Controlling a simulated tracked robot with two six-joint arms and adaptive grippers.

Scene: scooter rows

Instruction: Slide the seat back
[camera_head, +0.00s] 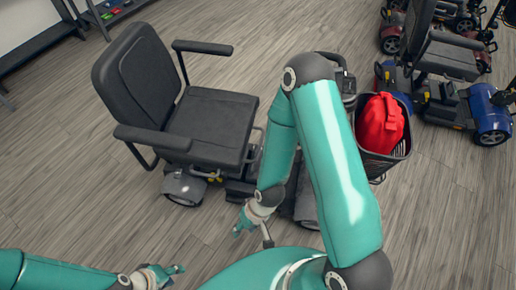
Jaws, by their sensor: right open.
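The seat (208,124) is black and padded, with an upright backrest (138,72) and two armrests, the near one (152,138) and the far one (203,48). It sits on a scooter whose grey wheel housing (184,187) shows below. My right gripper (239,229) is open, low in front of the seat's near right corner and apart from the seat cushion. My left gripper (176,275) is at the bottom of the view, nearer than the seat and touching nothing visible; its opening is unclear. My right arm hides much of the scooter's front and the floor around it.
A black basket (386,158) with a red bag (380,122) is at the scooter's front, beside my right arm. Blue scooters (490,115) stand at the right, more behind. A shelf (104,14) is at the upper left. The wooden floor (70,190) at left is clear.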

